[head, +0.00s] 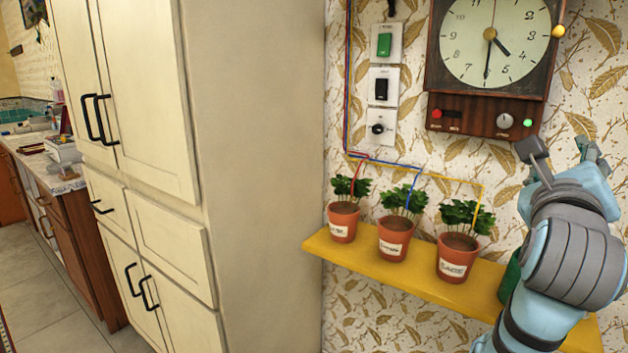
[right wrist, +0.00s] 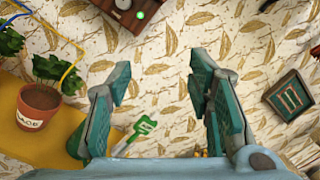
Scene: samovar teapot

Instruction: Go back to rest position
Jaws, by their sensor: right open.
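My right gripper (head: 560,155) is raised at the right in the head view, in front of the leaf-patterned wall and below the wall clock (head: 493,60). In the right wrist view, its two teal fingers (right wrist: 160,85) stand wide apart with nothing between their tips. The gripper is open and empty. My left gripper is in neither view.
Three potted plants (head: 343,222) (head: 393,238) (head: 457,257) stand on the shelf. Switches (head: 382,88) are on the wall above. A tall cream cabinet (head: 255,150) fills the middle left. A green object (right wrist: 143,126) shows beyond the fingers. A dark frame (right wrist: 290,95) hangs right.

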